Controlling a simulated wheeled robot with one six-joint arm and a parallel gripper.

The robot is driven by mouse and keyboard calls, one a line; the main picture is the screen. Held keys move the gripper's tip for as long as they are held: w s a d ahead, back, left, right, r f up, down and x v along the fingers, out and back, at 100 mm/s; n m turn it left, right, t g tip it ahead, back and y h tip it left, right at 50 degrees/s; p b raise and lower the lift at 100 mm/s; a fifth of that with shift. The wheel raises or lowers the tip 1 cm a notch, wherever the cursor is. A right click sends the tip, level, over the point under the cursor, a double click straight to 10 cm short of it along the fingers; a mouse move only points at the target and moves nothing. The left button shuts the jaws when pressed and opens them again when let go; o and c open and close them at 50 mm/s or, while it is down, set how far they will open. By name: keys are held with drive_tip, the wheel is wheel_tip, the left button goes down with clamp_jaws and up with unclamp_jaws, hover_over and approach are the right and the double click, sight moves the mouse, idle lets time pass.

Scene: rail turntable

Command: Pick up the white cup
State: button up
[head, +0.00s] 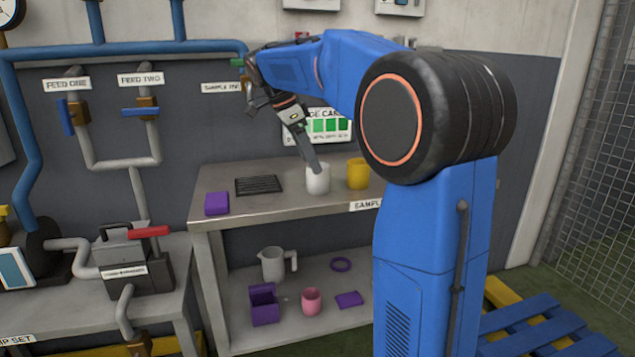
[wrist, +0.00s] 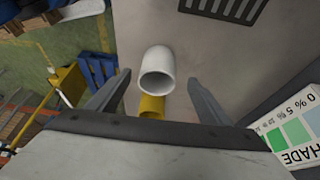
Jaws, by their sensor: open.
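The white cup (head: 318,181) stands on the grey sample table (head: 280,205), left of a yellow cup (head: 358,174). In the wrist view the white cup (wrist: 158,72) shows its round rim and hollow inside, between the two finger lines and ahead of the fingertips. The yellow cup (wrist: 152,106) is partly hidden behind it. My gripper (wrist: 158,84) is open and empty. In the head view my gripper (head: 316,166) points down at the white cup, and one finger overlaps its rim. I cannot tell whether they touch.
A black grate (head: 259,185) and a purple block (head: 217,203) lie on the table to the left. A shade card (head: 330,125) stands on the wall behind. A jug (head: 273,264) and several small items sit on the lower shelf. The table between grate and cup is clear.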

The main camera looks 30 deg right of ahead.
sight(318, 176)
drive_tip(key=shift+x, duration=3.15)
drive_tip(key=shift+s, duration=0.2)
drive_tip(key=c, duration=1.1)
drive_tip(key=shift+r, duration=0.15)
